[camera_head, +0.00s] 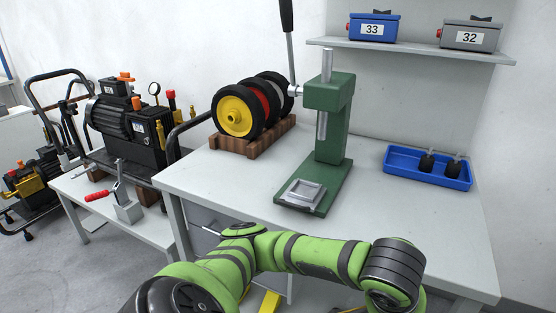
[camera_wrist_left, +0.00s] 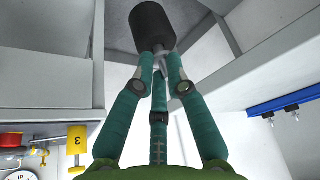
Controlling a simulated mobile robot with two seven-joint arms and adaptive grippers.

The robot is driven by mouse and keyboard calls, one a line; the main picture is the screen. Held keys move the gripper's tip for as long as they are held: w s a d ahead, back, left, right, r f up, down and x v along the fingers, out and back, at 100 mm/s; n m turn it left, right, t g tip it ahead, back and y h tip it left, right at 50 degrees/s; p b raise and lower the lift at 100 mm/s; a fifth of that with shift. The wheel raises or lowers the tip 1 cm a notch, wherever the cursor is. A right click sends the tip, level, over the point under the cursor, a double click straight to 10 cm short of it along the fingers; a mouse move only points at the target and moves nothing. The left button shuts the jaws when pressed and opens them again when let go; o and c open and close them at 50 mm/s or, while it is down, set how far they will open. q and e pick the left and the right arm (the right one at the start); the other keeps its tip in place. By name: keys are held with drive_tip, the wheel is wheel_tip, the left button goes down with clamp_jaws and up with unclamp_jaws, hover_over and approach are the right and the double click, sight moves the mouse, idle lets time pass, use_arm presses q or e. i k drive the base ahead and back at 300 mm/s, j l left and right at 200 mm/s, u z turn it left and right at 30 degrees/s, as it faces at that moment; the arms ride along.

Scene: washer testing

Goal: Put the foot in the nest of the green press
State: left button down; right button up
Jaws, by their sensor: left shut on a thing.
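The green press (camera_head: 330,140) stands on the grey bench, its lever and steel ram raised. Its nest (camera_head: 302,192) is a square metal plate with a raised rim at the front of the green base, and nothing shows in it. In the left wrist view, the three teal fingers of my left gripper (camera_wrist_left: 161,65) are shut on a black cylindrical foot (camera_wrist_left: 153,24), gripping it at its thin metal end. In the head view my green arm crosses the front of the bench; its gripper and the held foot are out of sight there. My right gripper is not in view.
A blue tray (camera_head: 403,170) with two black feet (camera_head: 427,161) lies right of the press. A wooden rack (camera_head: 262,143) of wheels stands left of it. A shelf above holds a blue box (camera_head: 373,28) and a grey box (camera_head: 470,36). Bench between press and tray is clear.

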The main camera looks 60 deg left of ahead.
sight(306, 192)
drive_tip(key=i+u, duration=0.1)
drive_tip(key=u, duration=0.3)
drive_tip(key=i+j+u, duration=0.1)
drive_tip(key=u, duration=0.3)
drive_tip(key=i+u, duration=0.15)
drive_tip(key=u, duration=0.25)
